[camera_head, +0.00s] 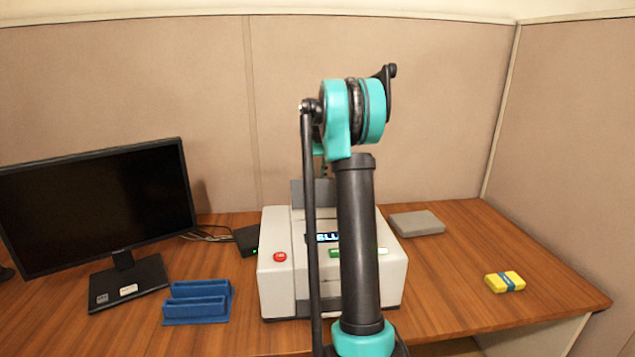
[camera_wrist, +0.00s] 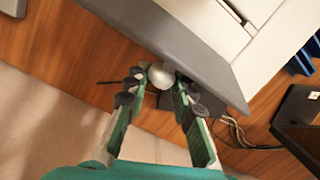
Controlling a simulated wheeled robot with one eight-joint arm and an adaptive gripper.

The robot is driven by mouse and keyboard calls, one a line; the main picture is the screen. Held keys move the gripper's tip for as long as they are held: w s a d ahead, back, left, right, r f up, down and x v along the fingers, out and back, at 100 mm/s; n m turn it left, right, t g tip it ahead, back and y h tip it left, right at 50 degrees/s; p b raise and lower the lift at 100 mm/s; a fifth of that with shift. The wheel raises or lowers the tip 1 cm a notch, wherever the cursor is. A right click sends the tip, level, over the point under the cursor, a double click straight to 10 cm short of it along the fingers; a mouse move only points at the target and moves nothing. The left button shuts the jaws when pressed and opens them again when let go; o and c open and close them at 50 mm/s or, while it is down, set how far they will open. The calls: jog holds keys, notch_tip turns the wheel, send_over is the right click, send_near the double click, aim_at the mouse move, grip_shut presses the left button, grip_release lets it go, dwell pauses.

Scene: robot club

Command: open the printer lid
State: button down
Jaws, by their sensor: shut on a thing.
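The printer (camera_head: 275,298) is a light grey box on the desk, with a red button and a small lit display on its front, partly hidden behind my arm. A dark grey panel (camera_head: 298,192) stands up at its back. In the wrist view a dark grey panel (camera_wrist: 140,30) joins the pale printer body (camera_wrist: 250,75), and a round white knob (camera_wrist: 161,73) sits at the panel's edge. My gripper (camera_wrist: 161,84) has its green fingers on either side of the knob and is shut on it. In the head view my arm hides the gripper. How far the lid is raised is unclear.
A monitor (camera_head: 95,205) and a blue slotted holder (camera_head: 197,303) stand left of the printer. A flat grey box (camera_head: 417,223) lies at the back right and a yellow block (camera_head: 505,282) at the right. Cubicle walls enclose the desk. Cables lie behind.

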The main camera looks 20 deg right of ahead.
jog(key=shift+w+d+f, duration=0.1)
jog(key=shift+w+d, duration=0.1)
jog(key=shift+d, duration=0.2)
jog(key=c, duration=1.3)
grip_release()
jog(key=shift+w+f, duration=0.1)
jog(key=shift+o, duration=0.2)
notch_tip(320, 180, up, 12)
jog(key=w, duration=0.1)
jog(key=shift+w, duration=0.2)
jog(key=shift+d, duration=0.1)
